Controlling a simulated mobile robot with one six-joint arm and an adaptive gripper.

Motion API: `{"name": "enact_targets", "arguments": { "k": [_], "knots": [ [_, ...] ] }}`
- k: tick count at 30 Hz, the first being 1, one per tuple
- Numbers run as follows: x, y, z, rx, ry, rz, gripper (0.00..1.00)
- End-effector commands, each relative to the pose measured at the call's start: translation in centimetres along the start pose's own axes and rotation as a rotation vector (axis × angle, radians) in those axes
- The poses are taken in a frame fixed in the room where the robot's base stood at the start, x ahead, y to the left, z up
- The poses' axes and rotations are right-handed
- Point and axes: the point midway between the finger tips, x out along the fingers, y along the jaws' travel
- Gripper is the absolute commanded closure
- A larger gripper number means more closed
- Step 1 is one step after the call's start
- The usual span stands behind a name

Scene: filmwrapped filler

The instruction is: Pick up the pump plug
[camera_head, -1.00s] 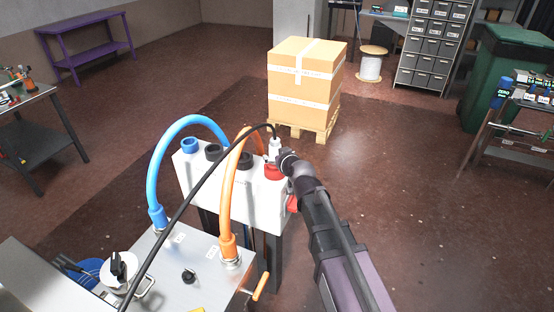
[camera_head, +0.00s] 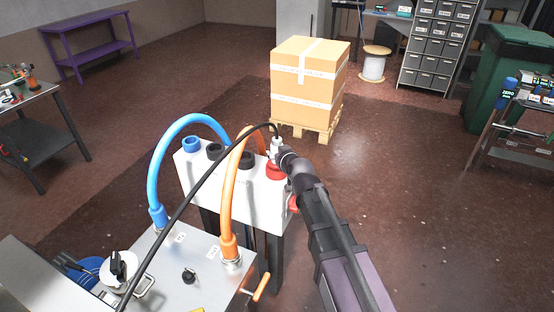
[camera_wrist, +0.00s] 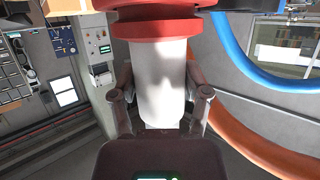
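The pump plug (camera_head: 276,146) is white, with a black cable arching from its top. In the head view it stands upright at the red socket (camera_head: 275,170) on the white block. My gripper (camera_head: 284,157) reaches it from the right. In the wrist view the white plug body (camera_wrist: 158,75) is between the two dark fingers of my gripper (camera_wrist: 159,82), which lie close against its sides. A red ring (camera_wrist: 165,25) shows at the top of that view. The fingertips are partly hidden behind the plug.
The white block (camera_head: 228,196) also has blue and black ports. A blue hose (camera_head: 155,172) and an orange hose (camera_head: 226,200) arch to the metal cabinet (camera_head: 190,262) in front. A boxed pallet (camera_head: 305,130) stands behind.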

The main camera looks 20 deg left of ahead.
Motion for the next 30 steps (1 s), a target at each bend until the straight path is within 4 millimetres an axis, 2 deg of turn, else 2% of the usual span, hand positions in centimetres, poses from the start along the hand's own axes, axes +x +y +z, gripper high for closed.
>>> {"name": "enact_targets", "arguments": {
  "k": [1, 3, 4, 17, 30],
  "knots": [
    [0.0, 0.0, 0.0, 0.000, -0.001, 0.000, 0.75],
    [0.0, 0.0, 0.0, 0.000, -0.001, 0.000, 0.96],
    [0.0, 0.0, 0.0, 0.000, -0.001, 0.000, 1.00],
    [-0.1, 0.1, -0.2, 0.000, -0.001, 0.001, 1.00],
    [-0.8, 0.3, -2.1, 0.001, 0.000, 0.003, 1.00]
  ]
}}
